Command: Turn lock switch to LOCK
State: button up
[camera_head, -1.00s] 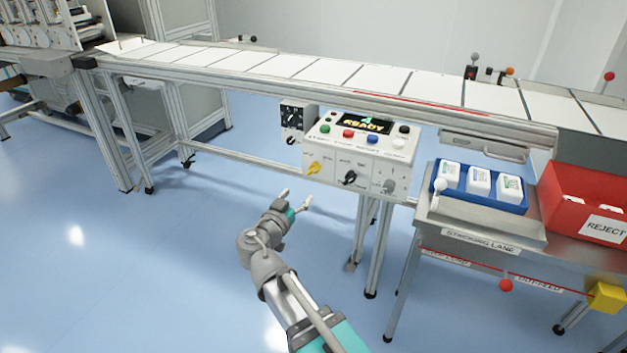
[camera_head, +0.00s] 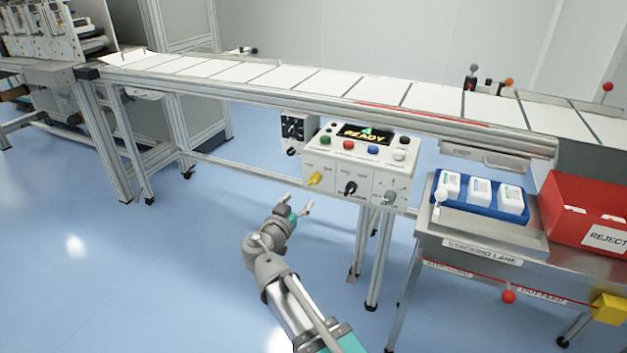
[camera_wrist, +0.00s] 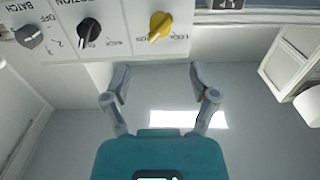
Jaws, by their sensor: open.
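The white control box (camera_head: 360,170) hangs at the front of the conveyor. Its lower face carries a yellow lock switch (camera_head: 315,179) at the left, a black knob and a grey knob. In the wrist view the yellow switch (camera_wrist: 159,26) sits beyond the fingertips, near printing that seems to read LOCK; its handle is tilted. My gripper (camera_head: 296,205) is open and empty, below and slightly left of the yellow switch, apart from it. In the wrist view both fingers of my gripper (camera_wrist: 159,88) are spread with bare floor between them.
A small dark-faced box with a dial (camera_head: 293,130) sits left of the control box. The conveyor frame (camera_head: 250,93) runs above. A blue tray (camera_head: 470,205) with white packs and a red reject bin (camera_head: 570,228) stand right. Floor around my gripper is clear.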

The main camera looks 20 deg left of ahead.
aim_at(312, 183)
jog(key=w, duration=1)
jog(key=shift+w+d, duration=0.35)
jog(key=shift+d, duration=0.05)
